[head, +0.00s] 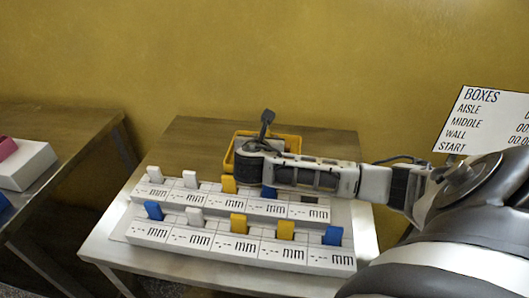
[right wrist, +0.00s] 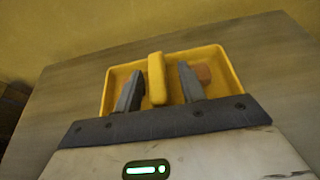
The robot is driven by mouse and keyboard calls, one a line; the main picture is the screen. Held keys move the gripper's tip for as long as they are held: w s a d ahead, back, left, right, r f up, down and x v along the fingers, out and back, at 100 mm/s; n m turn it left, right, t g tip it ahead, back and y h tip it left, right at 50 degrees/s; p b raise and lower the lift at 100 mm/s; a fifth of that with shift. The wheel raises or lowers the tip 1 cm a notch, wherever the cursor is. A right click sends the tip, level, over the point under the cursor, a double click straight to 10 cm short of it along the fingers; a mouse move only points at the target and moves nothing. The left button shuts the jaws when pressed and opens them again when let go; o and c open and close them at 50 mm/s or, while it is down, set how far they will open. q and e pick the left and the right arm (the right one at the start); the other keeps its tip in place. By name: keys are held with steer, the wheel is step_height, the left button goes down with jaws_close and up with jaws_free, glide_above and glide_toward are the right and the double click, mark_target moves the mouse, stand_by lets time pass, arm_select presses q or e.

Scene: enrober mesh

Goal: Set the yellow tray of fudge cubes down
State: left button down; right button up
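The yellow tray (head: 229,155) is at the back of the wooden tabletop, largely hidden by my right arm in the head view. In the right wrist view the tray (right wrist: 107,97) looks flat on the wood, with an upright yellow handle (right wrist: 157,78) in its middle. A brown fudge cube (right wrist: 204,74) shows beside the right-hand finger; other contents are mostly hidden. My right gripper (right wrist: 160,88) is over the tray, its two fingers apart on either side of the handle, with a visible gap on both sides. My left gripper is not in view.
A stepped white rack (head: 240,259) with labelled fronts and white, yellow and blue tabs stands in front of the tray. A BOXES sign (head: 487,118) is at the right. Another table (head: 75,118) with a white box (head: 27,166) is at the left. Bare wood (head: 190,140) lies left of the tray.

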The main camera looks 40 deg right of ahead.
jaws_close()
steer(key=shift+r, duration=0.1)
